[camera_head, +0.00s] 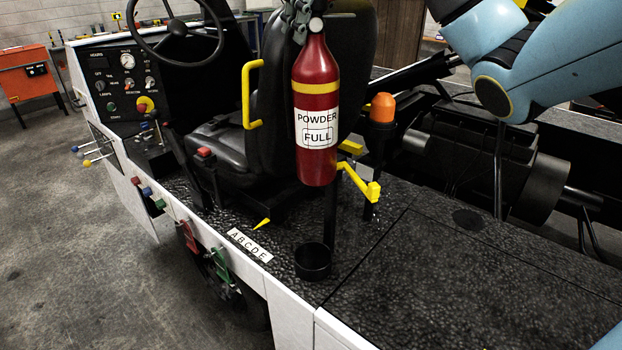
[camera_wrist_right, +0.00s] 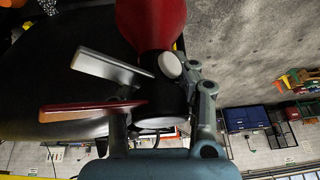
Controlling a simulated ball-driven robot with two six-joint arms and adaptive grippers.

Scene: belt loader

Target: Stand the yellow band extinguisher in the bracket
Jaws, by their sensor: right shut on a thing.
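The yellow band extinguisher (camera_head: 316,110) is a red cylinder with a yellow band and a white label reading POWDER FULL. It hangs upright in the air in the head view. My right gripper (camera_head: 302,18) is shut on its neck, at the top edge. In the right wrist view the red body (camera_wrist_right: 152,20), the pale gauge (camera_wrist_right: 170,65) and the grey and red levers (camera_wrist_right: 95,109) show, with my right gripper (camera_wrist_right: 165,112) around the neck. The bracket has a black cup (camera_head: 313,264) below the extinguisher and a yellow clip (camera_head: 362,184) on a post, partly hidden. My left gripper is out of view.
A black seat (camera_head: 225,150) with a yellow armrest (camera_head: 250,95) stands close behind the extinguisher. An orange beacon (camera_head: 382,108) is on its right. The black deck (camera_head: 450,270) at right is clear.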

